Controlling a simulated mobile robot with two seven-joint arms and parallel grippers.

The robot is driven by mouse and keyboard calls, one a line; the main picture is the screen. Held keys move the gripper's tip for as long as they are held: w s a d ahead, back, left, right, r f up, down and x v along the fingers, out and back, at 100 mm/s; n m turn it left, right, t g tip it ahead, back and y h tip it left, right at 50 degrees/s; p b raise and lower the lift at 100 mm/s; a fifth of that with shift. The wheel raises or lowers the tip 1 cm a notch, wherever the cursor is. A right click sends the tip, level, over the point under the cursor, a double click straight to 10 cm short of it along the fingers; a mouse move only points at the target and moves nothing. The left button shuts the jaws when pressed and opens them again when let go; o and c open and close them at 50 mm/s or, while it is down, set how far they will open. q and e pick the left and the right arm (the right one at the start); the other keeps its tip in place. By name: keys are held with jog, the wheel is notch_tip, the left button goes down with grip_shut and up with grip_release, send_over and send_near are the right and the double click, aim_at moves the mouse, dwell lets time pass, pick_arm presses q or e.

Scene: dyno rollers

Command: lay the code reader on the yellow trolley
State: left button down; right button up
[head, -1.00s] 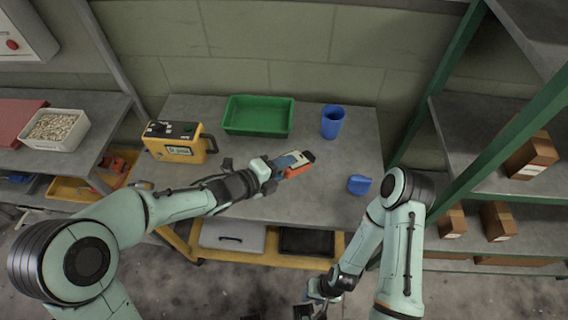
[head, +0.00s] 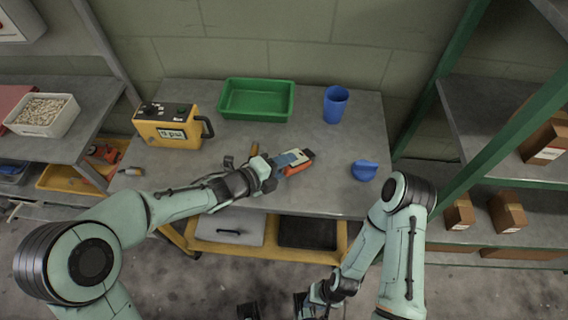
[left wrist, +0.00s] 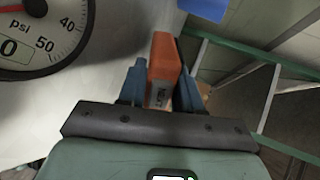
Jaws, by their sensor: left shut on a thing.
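My left gripper (head: 284,164) is shut on an orange device with a dark end (head: 303,163), which looks like the code reader. The left wrist view shows its orange body (left wrist: 162,68), with a pale label, between two blue fingers. It is held over the front middle of a grey-topped table with a yellow lower frame (head: 342,240), which may be the yellow trolley. I cannot tell its height above the top. My right gripper is low at the bottom edge of the head view (head: 275,308), partly cut off, below and in front of the table.
On the tabletop stand a yellow instrument (head: 170,130), a green bin (head: 257,100), a blue cup (head: 335,104) and a small blue item (head: 364,170). A green-framed rack (head: 460,165) stands at right. A gauge face (left wrist: 35,35) shows in the left wrist view.

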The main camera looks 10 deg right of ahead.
pick_arm(q)
jog(key=c, duration=0.7)
grip_release()
jog(key=p+v, duration=0.1)
jog(key=v, duration=1.2)
jog(key=shift+s+a, duration=0.1)
jog(key=shift+a, duration=0.05)
pick_arm(e)
jog(key=shift+w+r, duration=0.25)
jog(key=shift+r, duration=0.5)
pick_arm(q)
jog(key=shift+r+p, duration=0.1)
jog(key=shift+p, duration=0.2)
pick_arm(e)
jog(key=shift+r, duration=0.1)
pick_arm(q)
jog(key=s+a+r+p, duration=0.1)
jog(key=r+p, duration=0.1)
jog(key=a+r+p, duration=0.2)
jog(key=s+a+r+p, duration=0.1)
jog(key=a+r+p, duration=0.1)
jog(key=r, duration=0.1)
jog(key=shift+s, duration=0.3)
pick_arm(e)
jog(key=w+r, duration=0.3)
jog(key=r, duration=0.4)
jog(key=shift+w+t, duration=0.3)
jog(key=shift+w, duration=0.05)
pick_arm(q)
jog(key=shift+s, duration=0.1)
